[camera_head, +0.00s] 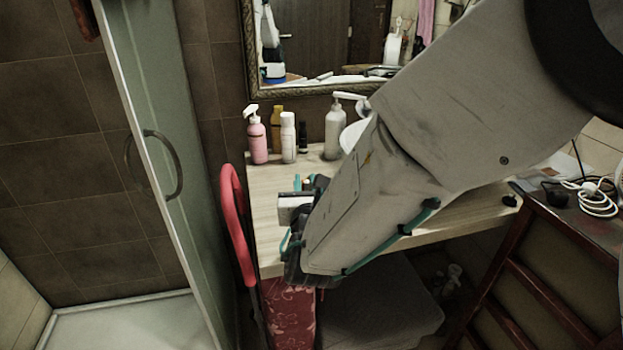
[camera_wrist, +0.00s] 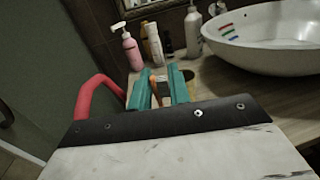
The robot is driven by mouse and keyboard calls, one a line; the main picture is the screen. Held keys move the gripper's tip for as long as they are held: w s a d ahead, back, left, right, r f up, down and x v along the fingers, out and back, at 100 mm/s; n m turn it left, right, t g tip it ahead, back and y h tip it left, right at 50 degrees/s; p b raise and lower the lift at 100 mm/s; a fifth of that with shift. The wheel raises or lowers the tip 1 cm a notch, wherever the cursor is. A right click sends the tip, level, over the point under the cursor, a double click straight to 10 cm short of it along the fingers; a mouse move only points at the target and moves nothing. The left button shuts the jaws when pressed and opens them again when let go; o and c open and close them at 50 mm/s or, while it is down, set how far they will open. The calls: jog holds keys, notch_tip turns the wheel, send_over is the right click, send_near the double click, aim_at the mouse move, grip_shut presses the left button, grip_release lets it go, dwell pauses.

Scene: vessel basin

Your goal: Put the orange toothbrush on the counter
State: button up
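My gripper (camera_wrist: 162,90) is over the front left part of the wooden counter (camera_wrist: 215,85). Its two teal fingers stand a little apart. A small orange-brown thing (camera_wrist: 160,93) shows in the gap between them; it may be the orange toothbrush, but it is too small and partly hidden to be sure, and I cannot tell whether the fingers touch it. In the head view my gripper (camera_head: 298,230) is at the counter's left front edge, mostly hidden by my wrist. The counter (camera_head: 275,240) has bare wood around it. No toothbrush is clearly seen elsewhere.
A pink pump bottle (camera_head: 257,138), a white bottle (camera_head: 288,137) and a white dispenser (camera_head: 333,132) stand along the back. A white basin (camera_wrist: 270,40) is at the right. A red curved handle (camera_head: 236,225) rises beside the counter's left edge. A glass shower door (camera_head: 165,170) stands further left.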

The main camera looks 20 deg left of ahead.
jog(key=shift+o, duration=1.2)
jog(key=shift+r, duration=0.1)
